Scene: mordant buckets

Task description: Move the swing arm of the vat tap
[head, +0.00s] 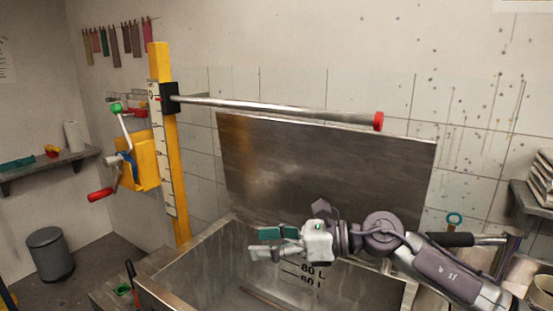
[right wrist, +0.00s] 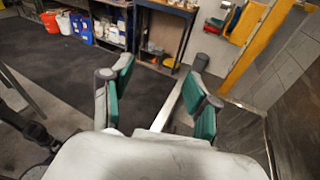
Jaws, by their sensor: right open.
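A long horizontal metal bar (head: 280,108) with a red end cap (head: 378,121) reaches right from a black bracket (head: 169,98) on a yellow post (head: 171,160). It looks like the swing arm, but I see no clear tap on it. It passes above the open steel vat (head: 188,268), which carries litre marks. My right gripper (head: 256,243) is over the vat, well below the bar and apart from it. In the right wrist view its teal-padded fingers (right wrist: 160,85) are spread with nothing clearly held. My left gripper is not in view.
The raised steel lid (head: 320,165) stands behind the vat. A crank with a red handle (head: 100,194) sits on the yellow post's left side. A wall shelf (head: 50,168) and a grey bin (head: 51,254) are at left. The right wrist view shows shelving (right wrist: 108,40) beyond dark floor.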

